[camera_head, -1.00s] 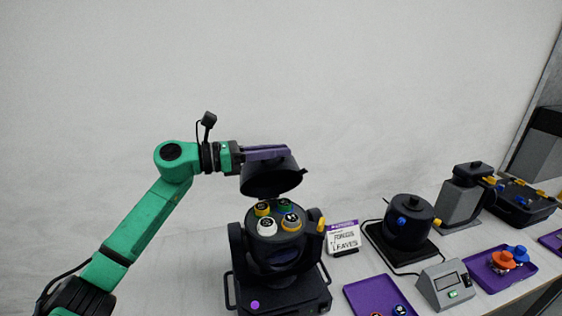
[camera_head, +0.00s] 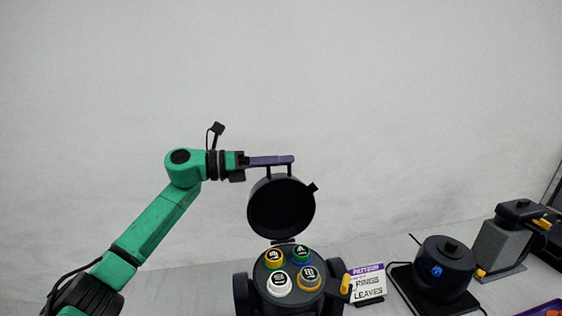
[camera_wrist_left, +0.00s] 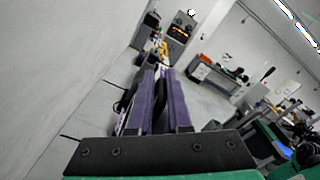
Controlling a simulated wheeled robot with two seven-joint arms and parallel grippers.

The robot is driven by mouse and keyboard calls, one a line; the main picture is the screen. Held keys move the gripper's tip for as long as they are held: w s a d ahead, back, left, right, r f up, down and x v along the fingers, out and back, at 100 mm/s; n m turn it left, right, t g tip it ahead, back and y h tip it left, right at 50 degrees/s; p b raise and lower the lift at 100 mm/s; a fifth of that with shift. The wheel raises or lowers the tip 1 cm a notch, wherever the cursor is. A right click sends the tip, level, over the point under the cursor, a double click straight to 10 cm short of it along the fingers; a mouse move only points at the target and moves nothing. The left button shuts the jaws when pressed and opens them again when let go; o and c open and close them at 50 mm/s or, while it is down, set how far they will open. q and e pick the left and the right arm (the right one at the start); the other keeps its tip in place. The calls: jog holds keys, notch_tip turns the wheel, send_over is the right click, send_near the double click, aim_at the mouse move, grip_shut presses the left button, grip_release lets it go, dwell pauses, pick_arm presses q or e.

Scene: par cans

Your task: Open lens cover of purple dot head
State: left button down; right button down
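The moving head (camera_head: 246,290), whose purple dot showed on its base earlier, stands at the bottom middle of the head view; its base is now below the frame. Its round black lens cover (camera_head: 281,212) is tipped up nearly upright at the back edge, inner face toward me. The open top shows several round pieces, among them a white one (camera_head: 279,286). My left gripper (camera_head: 273,160), with purple fingers, is at the cover's top edge, shut on its handle (camera_head: 289,171); two handle posts show below the fingers. The fingers also show in the left wrist view (camera_wrist_left: 158,100). My right gripper is not in view.
A yellow knob (camera_head: 345,285) sticks out at the head's right. Right of it are a sign card (camera_head: 367,283), a black pot-like device (camera_head: 445,270) on a dark pad and a grey block (camera_head: 503,243). A plain wall is behind.

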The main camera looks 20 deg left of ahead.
pick_arm(q)
jog(key=shift+d+f, duration=0.1)
jog(key=shift+f, duration=0.4)
jog(key=c, duration=0.9)
grip_release()
jog(key=shift+w+r, duration=0.1)
jog(key=shift+w, duration=0.05)
jog(key=shift+a, duration=0.25)
